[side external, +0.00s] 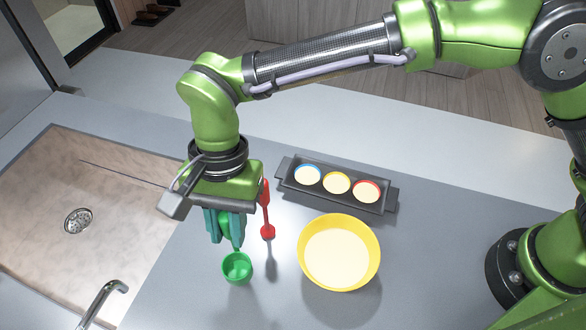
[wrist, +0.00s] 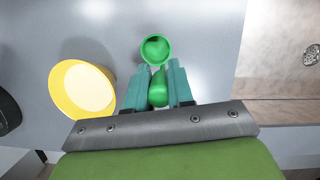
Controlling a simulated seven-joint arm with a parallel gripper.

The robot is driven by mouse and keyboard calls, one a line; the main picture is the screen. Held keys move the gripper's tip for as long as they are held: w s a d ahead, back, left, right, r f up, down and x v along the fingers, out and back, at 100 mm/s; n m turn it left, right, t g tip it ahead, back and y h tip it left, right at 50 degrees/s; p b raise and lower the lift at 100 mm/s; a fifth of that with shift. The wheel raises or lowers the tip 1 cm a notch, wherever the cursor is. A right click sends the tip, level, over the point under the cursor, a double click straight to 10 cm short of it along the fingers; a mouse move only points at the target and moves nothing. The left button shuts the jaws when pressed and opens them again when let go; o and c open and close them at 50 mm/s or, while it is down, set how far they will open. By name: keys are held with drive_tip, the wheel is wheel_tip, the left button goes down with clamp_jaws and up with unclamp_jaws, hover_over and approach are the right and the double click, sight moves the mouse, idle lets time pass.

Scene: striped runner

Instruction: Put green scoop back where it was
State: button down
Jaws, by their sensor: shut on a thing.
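The green scoop (side external: 237,267) has a round cup and a handle. My gripper (side external: 227,235) is shut on the scoop's handle, with the cup hanging out in front of the fingers. In the wrist view the green scoop (wrist: 155,49) shows its open cup toward the top, and its handle lies between the teal fingers of my gripper (wrist: 158,88). The cup looks empty. From these frames I cannot tell whether the scoop touches the counter.
A red scoop (side external: 267,232) is just right of my gripper. A yellow bowl (side external: 376,262) with pale contents stands further right. Behind it a dark tray (side external: 391,200) holds three filled cups. A sink (side external: 130,200) with a faucet (side external: 103,300) lies left.

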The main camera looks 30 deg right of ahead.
sight(237, 268)
drive_tip(key=shift+f, duration=1.9)
drive_tip(key=shift+f, duration=0.15)
drive_tip(key=c, duration=1)
unclamp_jaws()
